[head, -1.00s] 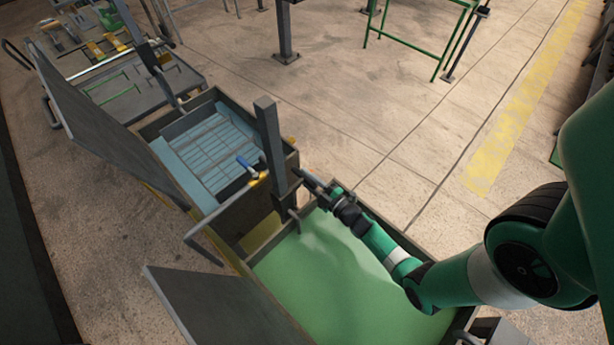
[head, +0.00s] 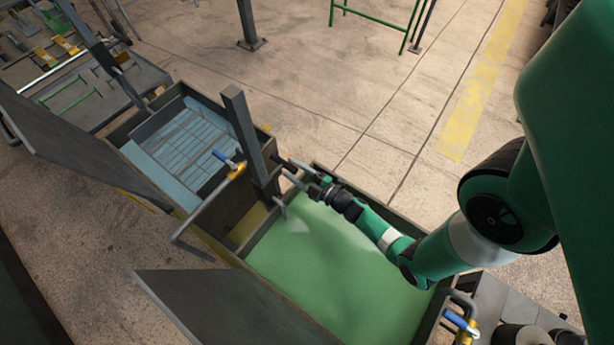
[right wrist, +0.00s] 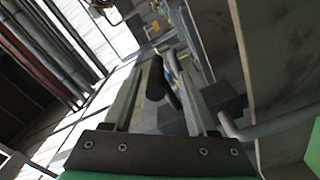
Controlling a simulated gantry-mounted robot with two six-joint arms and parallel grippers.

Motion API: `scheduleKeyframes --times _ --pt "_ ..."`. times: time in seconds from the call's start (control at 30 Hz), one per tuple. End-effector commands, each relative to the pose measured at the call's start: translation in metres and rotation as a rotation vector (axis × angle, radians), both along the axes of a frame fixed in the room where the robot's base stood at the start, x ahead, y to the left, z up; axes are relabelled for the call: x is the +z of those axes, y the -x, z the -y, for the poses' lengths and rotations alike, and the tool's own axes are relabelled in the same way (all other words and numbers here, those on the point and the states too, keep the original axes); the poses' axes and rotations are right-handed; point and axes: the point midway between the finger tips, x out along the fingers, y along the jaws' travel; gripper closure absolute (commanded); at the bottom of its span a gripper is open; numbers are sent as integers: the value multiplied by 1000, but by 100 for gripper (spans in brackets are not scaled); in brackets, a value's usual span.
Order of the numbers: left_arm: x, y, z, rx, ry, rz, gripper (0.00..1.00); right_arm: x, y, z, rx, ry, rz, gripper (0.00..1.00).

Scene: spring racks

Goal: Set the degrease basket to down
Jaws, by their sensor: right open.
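A grey wire basket (head: 190,150) sits low in the tank of blue liquid, left of centre in the head view. A tall dark post (head: 243,135) stands at that tank's near right corner. I cannot tell which tank is the degrease one. My right gripper (head: 286,169) is open beside the lower part of the post, above the far edge of the green tank (head: 262,236). In the right wrist view, a black handle (right wrist: 156,78) shows between the two grey fingers, and contact cannot be told. My left gripper is not in view.
A raised dark lid (head: 85,135) stands left of the blue tank, another (head: 215,300) at the green tank's near left. A blue-handled valve (head: 228,160) and a bent pipe (head: 205,215) are at the tank edge. Open floor (head: 340,110) lies behind.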

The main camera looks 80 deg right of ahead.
Motion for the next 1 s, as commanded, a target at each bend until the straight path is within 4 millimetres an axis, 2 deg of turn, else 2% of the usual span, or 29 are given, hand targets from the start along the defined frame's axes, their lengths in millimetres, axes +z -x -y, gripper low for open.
scheduleKeyframes --times 0.03,0.2,0.33,0.5,1.0 --pt "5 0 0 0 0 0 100 1 14 -5 -7 -3 -4 42" --pt "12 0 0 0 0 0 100 1 52 -25 -7 -3 -4 42" --pt "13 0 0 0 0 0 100 0 67 -32 -7 0 -2 42" --pt "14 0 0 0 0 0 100 0 75 -38 -1 0 -3 42" --pt "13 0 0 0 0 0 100 0 74 -38 2 0 -3 42"
